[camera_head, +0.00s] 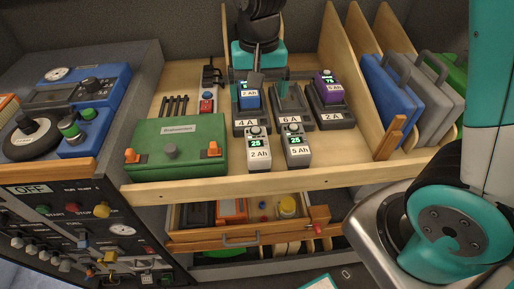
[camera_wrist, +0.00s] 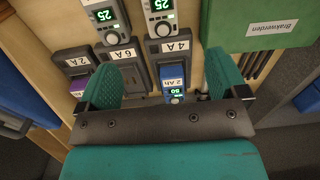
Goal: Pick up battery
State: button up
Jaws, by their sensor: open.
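Two grey batteries with green "25" displays stand at the front of the wooden shelf: the 2 Ah battery (camera_head: 258,155) and the 5 Ah battery (camera_head: 297,152). A blue 2 Ah battery (camera_head: 250,98) sits in the 4 A charger (camera_head: 247,122); it shows "50" in the wrist view (camera_wrist: 174,92). A purple battery (camera_head: 327,85) sits in the 2 A charger (camera_head: 331,116). The 6 A charger (camera_head: 290,107) between them looks empty. My gripper (camera_wrist: 163,82) is open, fingers wide apart, above the 4 A and 6 A chargers; the blue battery shows between its fingers in the wrist view. It holds nothing.
A green case (camera_head: 175,150) lies left of the batteries. Blue and grey cases (camera_head: 390,85) stand between wooden dividers at right. An open drawer (camera_head: 240,225) is below the shelf. A control panel (camera_head: 75,225) is at lower left.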

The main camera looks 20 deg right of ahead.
aim_at(258, 142)
notch_tip(258, 142, down, 12)
jog(key=shift+w+p, duration=0.1)
jog(key=shift+p, duration=1)
jog(key=f+p, duration=0.1)
jog(key=f, duration=0.1)
jog(key=f+p, duration=0.1)
jog(key=f, duration=0.1)
jog(key=shift+s+a+f, duration=0.1)
jog(key=shift+s+f, duration=0.05)
jog(key=shift+s, duration=0.05)
jog(key=shift+f, duration=0.65)
jog(key=c, duration=1.2)
jog(key=shift+c, duration=0.5)
jog(key=shift+r, duration=0.15)
notch_tip(258, 142, up, 18)
jog(key=b, duration=0.3)
